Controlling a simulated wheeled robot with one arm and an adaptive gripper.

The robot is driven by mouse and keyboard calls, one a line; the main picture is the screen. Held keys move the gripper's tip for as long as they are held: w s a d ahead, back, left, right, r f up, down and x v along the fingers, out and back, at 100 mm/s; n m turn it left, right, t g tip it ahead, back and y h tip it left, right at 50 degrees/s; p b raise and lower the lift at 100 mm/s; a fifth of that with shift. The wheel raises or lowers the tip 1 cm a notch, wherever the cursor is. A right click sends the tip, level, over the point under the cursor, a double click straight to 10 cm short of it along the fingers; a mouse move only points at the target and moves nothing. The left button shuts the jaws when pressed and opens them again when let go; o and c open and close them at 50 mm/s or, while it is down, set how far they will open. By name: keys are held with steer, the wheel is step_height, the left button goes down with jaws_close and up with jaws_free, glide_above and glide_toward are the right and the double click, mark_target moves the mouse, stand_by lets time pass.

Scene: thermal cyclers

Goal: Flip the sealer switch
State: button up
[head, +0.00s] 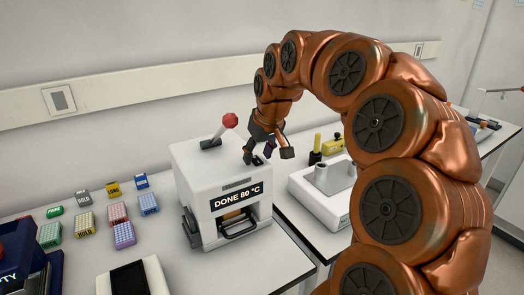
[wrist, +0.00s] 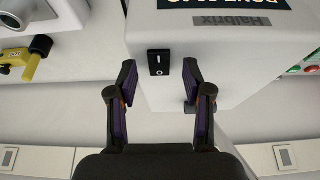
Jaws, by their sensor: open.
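The sealer (head: 200,170) is a white box with a red-knobbed lever on top and a front display reading "DONE 80 °C". In the wrist view its white casing (wrist: 220,55) fills the upper middle. The sealer switch (wrist: 158,63) is a small black rocker with white I and O marks, set on a white face of the casing. My gripper (head: 267,155) is at the upper right of the sealer in the head view. In the wrist view my gripper (wrist: 160,75) is open and empty, with one finger on each side of the switch. Contact with the casing cannot be told.
A white device with a round post (head: 325,195) stands right of the sealer, with a yellow tool (head: 333,146) behind it. Several coloured tube racks (head: 118,212) and a dark blue machine (head: 25,255) are to the left. A wall rail (head: 150,110) runs behind.

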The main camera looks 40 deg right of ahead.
steer(key=shift+w+f, duration=0.15)
steer(key=shift+f, duration=0.15)
jaws_close()
stand_by(0.4)
